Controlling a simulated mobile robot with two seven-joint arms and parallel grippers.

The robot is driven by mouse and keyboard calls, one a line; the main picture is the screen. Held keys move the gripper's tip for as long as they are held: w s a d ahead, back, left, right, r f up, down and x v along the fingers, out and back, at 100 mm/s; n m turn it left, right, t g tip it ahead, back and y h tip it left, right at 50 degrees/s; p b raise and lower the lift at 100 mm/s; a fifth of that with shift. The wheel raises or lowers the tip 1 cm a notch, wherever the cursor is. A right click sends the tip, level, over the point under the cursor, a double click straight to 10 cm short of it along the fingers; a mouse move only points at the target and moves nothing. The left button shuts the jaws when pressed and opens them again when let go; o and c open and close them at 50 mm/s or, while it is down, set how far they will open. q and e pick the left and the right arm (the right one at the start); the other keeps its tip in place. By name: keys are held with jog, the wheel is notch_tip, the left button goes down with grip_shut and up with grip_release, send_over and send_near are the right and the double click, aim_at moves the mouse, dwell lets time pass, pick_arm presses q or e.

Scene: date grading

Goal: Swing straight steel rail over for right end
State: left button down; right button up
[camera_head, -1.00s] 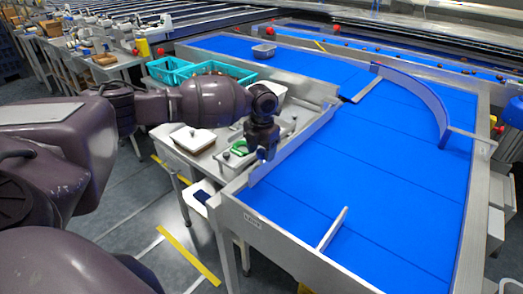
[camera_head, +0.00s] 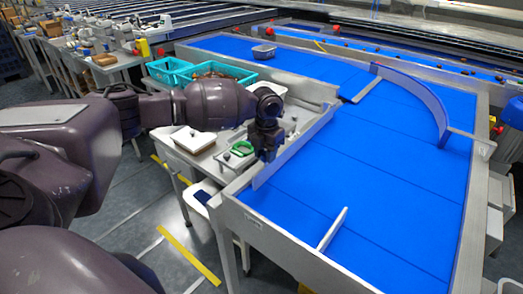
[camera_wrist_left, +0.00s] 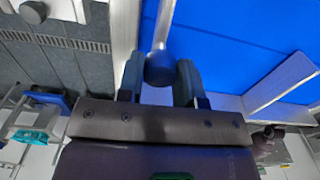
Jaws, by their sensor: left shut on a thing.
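The straight steel rail (camera_head: 295,150) stands on edge along the left side of the blue belt (camera_head: 380,180) in the head view. My left gripper (camera_head: 267,155) is at the rail's left side, near its near end. In the wrist view, the left gripper's fingers (camera_wrist_left: 160,85) are shut around a dark round knob (camera_wrist_left: 160,68). A steel bar (camera_wrist_left: 163,25) runs up from the knob in that view. The arm hides part of the sorting table beside the rail. My right gripper is in neither view.
A curved steel guide (camera_head: 425,95) stands at the belt's far right. A short steel plate (camera_head: 333,230) stands near the front edge. The belt's middle is clear.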

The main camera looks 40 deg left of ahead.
pick_arm(q)
jog(key=w+d+n, duration=0.3)
jog(key=d, duration=1)
jog(key=w+d+n, duration=0.2)
jog(key=d+n, duration=0.1)
jog(key=d, duration=1)
jog(key=shift+w+r, duration=0.25)
jog(key=shift+w, duration=0.15)
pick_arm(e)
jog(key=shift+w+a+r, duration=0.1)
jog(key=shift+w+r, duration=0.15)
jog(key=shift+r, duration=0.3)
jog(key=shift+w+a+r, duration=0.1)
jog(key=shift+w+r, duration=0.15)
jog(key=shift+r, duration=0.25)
